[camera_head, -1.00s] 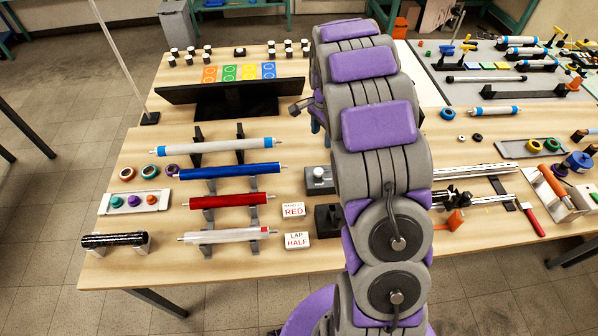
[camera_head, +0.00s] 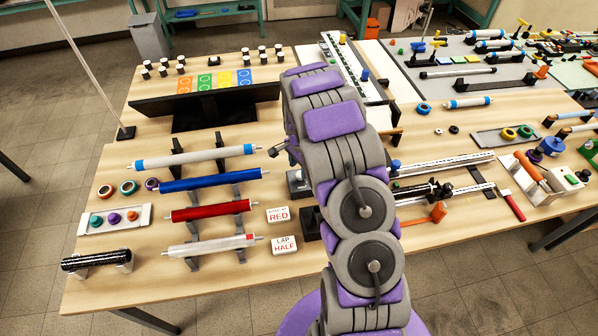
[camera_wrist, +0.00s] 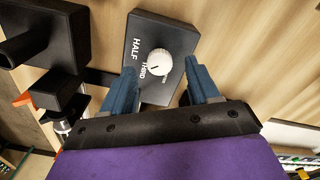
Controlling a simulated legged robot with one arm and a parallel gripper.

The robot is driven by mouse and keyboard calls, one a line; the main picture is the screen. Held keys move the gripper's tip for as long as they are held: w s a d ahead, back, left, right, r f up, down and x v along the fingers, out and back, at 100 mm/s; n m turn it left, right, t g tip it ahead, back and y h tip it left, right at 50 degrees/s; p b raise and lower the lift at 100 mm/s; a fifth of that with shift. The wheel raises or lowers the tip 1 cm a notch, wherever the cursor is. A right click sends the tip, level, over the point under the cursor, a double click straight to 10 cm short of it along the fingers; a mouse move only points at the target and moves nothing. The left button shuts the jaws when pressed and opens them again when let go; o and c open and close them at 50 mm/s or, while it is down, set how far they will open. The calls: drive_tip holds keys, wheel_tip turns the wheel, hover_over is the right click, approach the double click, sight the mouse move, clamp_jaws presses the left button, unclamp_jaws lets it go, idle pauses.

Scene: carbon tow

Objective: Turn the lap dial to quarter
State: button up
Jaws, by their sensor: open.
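In the wrist view, the lap dial is a round white knob (camera_wrist: 159,62) on a black box (camera_wrist: 165,32). The words HALF and THIRD are printed on the box beside it. The knob carries a short dark mark, but I cannot tell exactly where it points. My gripper (camera_wrist: 160,68) is open, its two blue fingers apart on either side of the knob, and I cannot tell whether they touch it. In the head view, a white card reading LAP HALF (camera_head: 284,245) lies by a dark box, which my arm partly hides. My gripper is hidden there.
A card ending in RED (camera_head: 278,214) lies behind the LAP card. White, blue and red rollers (camera_head: 211,179) rest on black stands to the left. Black blocks (camera_wrist: 45,35) stand left of the dial box in the wrist view. Metal rails (camera_head: 440,165) lie right of my arm.

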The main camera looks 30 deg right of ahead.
sight(300, 176)
drive_tip(key=shift+d+f, duration=0.25)
drive_tip(key=shift+f, duration=0.5)
drive_tip(key=shift+d+f, duration=0.25)
drive_tip(key=shift+f, duration=0.5)
drive_tip(key=shift+a, duration=0.35)
drive_tip(key=shift+c, duration=0.6)
drive_tip(key=shift+r, duration=0.1)
drive_tip(key=c, duration=0.9)
